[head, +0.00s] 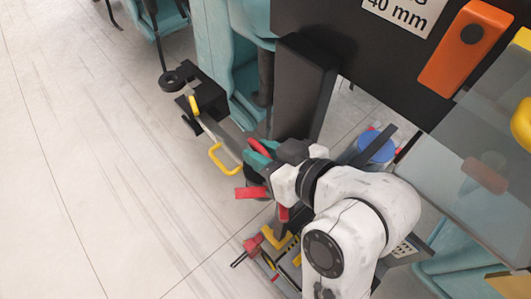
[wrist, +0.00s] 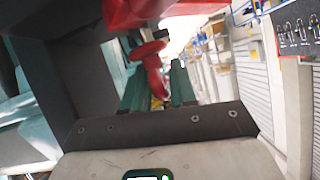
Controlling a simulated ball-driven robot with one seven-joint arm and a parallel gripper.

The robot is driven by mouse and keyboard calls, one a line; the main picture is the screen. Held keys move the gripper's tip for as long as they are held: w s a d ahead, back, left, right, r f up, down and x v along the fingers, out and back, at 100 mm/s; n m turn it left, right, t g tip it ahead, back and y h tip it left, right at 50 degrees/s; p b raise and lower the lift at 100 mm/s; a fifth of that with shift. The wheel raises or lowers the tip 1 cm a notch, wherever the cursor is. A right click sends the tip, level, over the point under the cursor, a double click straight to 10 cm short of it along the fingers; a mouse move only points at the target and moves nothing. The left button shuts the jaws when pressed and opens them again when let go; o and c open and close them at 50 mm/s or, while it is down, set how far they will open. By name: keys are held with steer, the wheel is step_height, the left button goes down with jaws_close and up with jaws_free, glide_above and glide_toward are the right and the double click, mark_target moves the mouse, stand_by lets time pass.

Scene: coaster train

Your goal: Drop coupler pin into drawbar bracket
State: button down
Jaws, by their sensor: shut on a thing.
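My gripper (head: 256,161), with teal fingers, is at the centre of the head view, beside the lower end of a grey bar (head: 228,133). In the wrist view my gripper (wrist: 158,88) is shut on a red piece (wrist: 153,70), which appears to be the coupler pin. Its red top (head: 259,147) shows at the fingers in the head view, and a red tag (head: 250,192) shows just below. The pin's lower end is hidden. A black block with a ring (head: 203,92) sits at the bar's far end. I cannot tell which part is the drawbar bracket.
A yellow loop handle (head: 217,161) sits left of my gripper. A dark upright panel (head: 303,88) stands close behind it. Teal train seats (head: 235,60) are behind. A red-handled tool (head: 251,245) lies below. Pale floor (head: 80,170) at left is clear.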

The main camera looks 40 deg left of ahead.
steer(key=shift+n+t+y, duration=0.3)
steer(key=shift+n+y, duration=0.2)
steer(key=shift+n, duration=0.1)
steer(key=shift+w+a+r+b, duration=0.15)
steer(key=shift+r+b, duration=0.3)
steer(key=shift+r, duration=0.25)
steer(key=shift+w+a+r+b, duration=0.1)
steer(key=shift+a+r+b, duration=0.1)
steer(key=shift+r+b, duration=0.4)
steer(key=shift+w+a+r+b, duration=0.15)
steer(key=shift+r+b, duration=0.2)
steer(key=shift+r, duration=0.4)
steer(key=shift+s+a+f+b, duration=0.1)
steer(key=shift+a+f+b, duration=0.1)
steer(key=shift+f+b, duration=0.65)
steer(key=shift+s+a+f+b, duration=0.15)
steer(key=shift+f+b, duration=0.3)
steer(key=shift+f, duration=0.7)
steer(key=shift+w+d+f+b, duration=0.15)
steer(key=shift+f+b, duration=0.2)
steer(key=shift+f, duration=0.25)
steer(key=shift+w+d+f+b, duration=0.1)
steer(key=shift+f+b, duration=0.2)
steer(key=shift+f, duration=0.25)
steer(key=c, duration=0.9)
jaws_free()
steer(key=shift+w+d+r, duration=0.1)
steer(key=shift+d, duration=0.1)
